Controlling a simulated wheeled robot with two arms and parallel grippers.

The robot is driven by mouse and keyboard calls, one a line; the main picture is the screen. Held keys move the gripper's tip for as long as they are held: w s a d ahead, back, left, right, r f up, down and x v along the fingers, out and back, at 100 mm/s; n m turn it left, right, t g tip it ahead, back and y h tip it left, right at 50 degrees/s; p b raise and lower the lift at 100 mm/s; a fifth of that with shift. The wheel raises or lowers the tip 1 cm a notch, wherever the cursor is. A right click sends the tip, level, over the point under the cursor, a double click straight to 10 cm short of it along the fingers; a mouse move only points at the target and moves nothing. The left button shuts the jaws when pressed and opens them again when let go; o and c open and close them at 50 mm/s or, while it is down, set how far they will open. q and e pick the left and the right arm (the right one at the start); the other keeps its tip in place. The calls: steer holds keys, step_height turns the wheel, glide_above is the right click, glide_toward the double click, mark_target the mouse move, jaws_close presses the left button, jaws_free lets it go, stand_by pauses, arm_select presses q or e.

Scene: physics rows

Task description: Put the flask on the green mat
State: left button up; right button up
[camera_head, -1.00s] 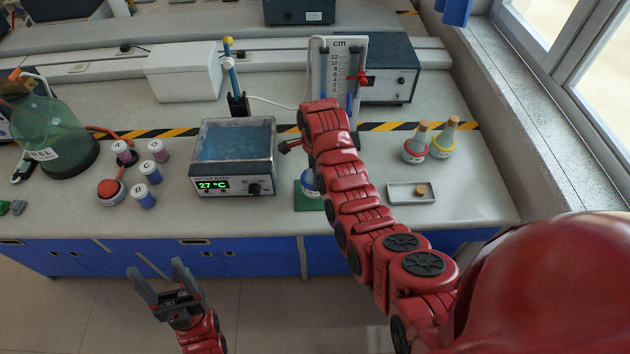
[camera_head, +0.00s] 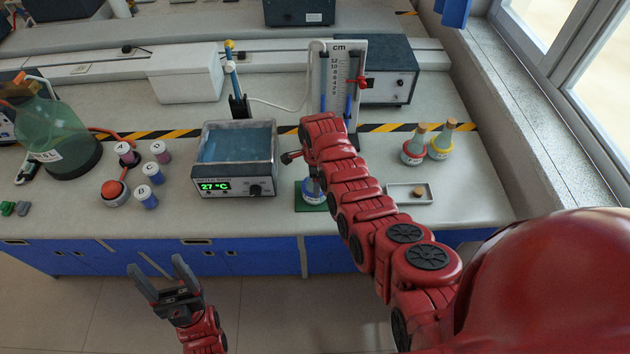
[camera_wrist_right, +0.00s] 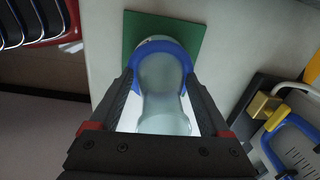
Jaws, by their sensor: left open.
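The flask (camera_wrist_right: 165,85), pale and clear with a blue collar, is over the green mat (camera_wrist_right: 190,28) in the right wrist view. My right gripper (camera_wrist_right: 162,78) is around it, its fingertips close against both sides near the collar. My right fingers are mostly hidden there. My left gripper (camera_head: 167,280) is open and empty, in front of the bench.
A water bath (camera_head: 234,188) reading 27 °C stands left of the mat. A tray (camera_head: 427,197) with a cork lies to the right. Two corked flasks, red-collared (camera_head: 413,150) and yellow-collared (camera_head: 441,142), stand behind it. A cm scale stand (camera_head: 345,60) is behind my right arm.

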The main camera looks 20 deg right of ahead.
steer(key=shift+o, duration=1.3)
steer(key=shift+r+p, duration=0.25)
steer(key=shift+p, duration=0.05)
steer(key=shift+b, duration=0.3)
steer(key=shift+w+r, duration=0.1)
steer(key=shift+r, duration=0.3)
step_height(320, 180, up, 4)
steer(key=shift+f+b, duration=0.1)
steer(key=shift+b, duration=0.9)
steer(key=r+p, duration=0.2)
steer(key=r, duration=0.4)
steer(key=shift+s+p, duration=0.2)
steer(key=shift+p, duration=0.15)
steer(key=shift+s+r+p, duration=0.1)
steer(key=shift+r+p, duration=0.35)
steer(key=shift+r, duration=0.2)
